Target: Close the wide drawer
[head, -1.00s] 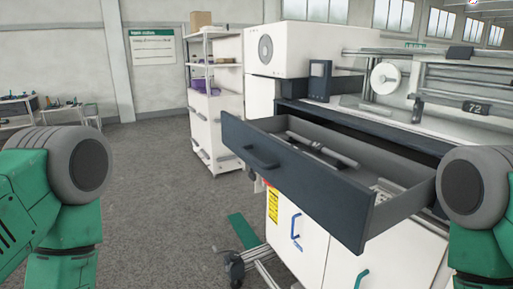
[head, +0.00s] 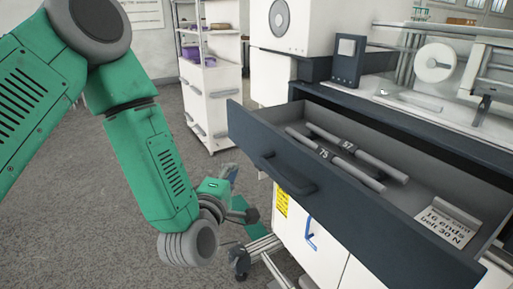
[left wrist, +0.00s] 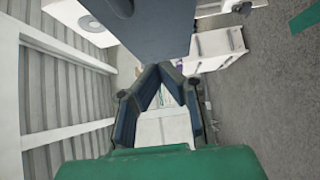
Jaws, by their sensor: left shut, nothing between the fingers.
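The wide drawer stands pulled out from the white machine, its dark blue front (head: 350,205) angled toward me and its bar handle (head: 288,175) near the left part. My right gripper is out of view.
Below the drawer is a white cabinet with a blue handle (head: 310,233) and a metal foot frame (head: 262,250). A white shelf unit (head: 210,100) stands behind at the left. Open grey floor (head: 110,220) lies left of the machine.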

